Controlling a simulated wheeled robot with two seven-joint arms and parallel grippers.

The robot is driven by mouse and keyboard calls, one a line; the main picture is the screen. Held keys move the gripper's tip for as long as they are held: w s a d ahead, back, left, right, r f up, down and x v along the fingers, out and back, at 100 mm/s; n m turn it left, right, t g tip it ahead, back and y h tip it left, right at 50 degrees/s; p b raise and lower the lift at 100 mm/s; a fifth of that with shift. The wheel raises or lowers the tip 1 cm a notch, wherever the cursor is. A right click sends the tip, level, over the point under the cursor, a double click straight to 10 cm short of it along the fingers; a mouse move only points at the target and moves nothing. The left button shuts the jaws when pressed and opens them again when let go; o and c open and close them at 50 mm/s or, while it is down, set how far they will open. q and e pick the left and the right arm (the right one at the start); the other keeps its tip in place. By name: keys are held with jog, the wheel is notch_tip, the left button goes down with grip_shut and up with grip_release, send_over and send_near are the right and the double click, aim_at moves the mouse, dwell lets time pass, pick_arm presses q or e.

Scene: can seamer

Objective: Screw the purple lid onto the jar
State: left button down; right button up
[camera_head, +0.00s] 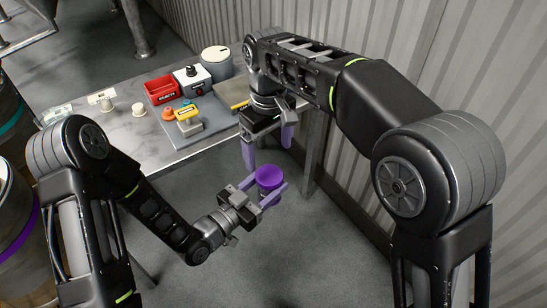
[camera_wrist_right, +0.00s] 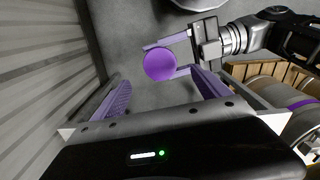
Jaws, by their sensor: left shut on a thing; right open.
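The purple lid (camera_head: 270,176) shows as a round disc at my left gripper (camera_head: 266,190), which is shut with one lilac finger on each side. It is held in the air in front of the table. The jar itself is mostly hidden under the lid, so I cannot tell how the lid sits on it. In the right wrist view the lid (camera_wrist_right: 160,64) is seen from above between the left fingers. My right gripper (camera_head: 268,150) is open and empty, above and behind the lid, fingers pointing down. Its fingers (camera_wrist_right: 158,95) spread wide in the right wrist view.
The table (camera_head: 118,124) behind holds a red bin (camera_head: 162,89), a grey tray (camera_head: 205,122) with a yellow-topped piece (camera_head: 188,116), a white control box (camera_head: 192,80) and a round canister (camera_head: 217,62). A corrugated wall (camera_head: 340,25) stands at the right. Drums stand at the left.

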jog(key=w+d+f+n+h, duration=0.1)
jog(key=w+d+f+n, duration=0.3)
jog(key=d, duration=0.4)
jog(key=s+d+f+m+y, duration=0.1)
jog(key=d+f, duration=0.1)
jog(key=f, duration=0.5)
jog(key=s+d+f+m, duration=0.1)
jog(key=s+d+f, duration=0.1)
jog(key=f, duration=0.4)
jog(key=s+f+m+y, duration=0.4)
jog(key=s+f+m, duration=0.8)
jog(key=s+f, duration=0.7)
jog(key=s, duration=0.4)
jog(key=shift+s+a+f+m+t, duration=0.15)
jog(key=shift+s+f+m+t, duration=0.1)
jog(key=shift+f+m+t, duration=0.15)
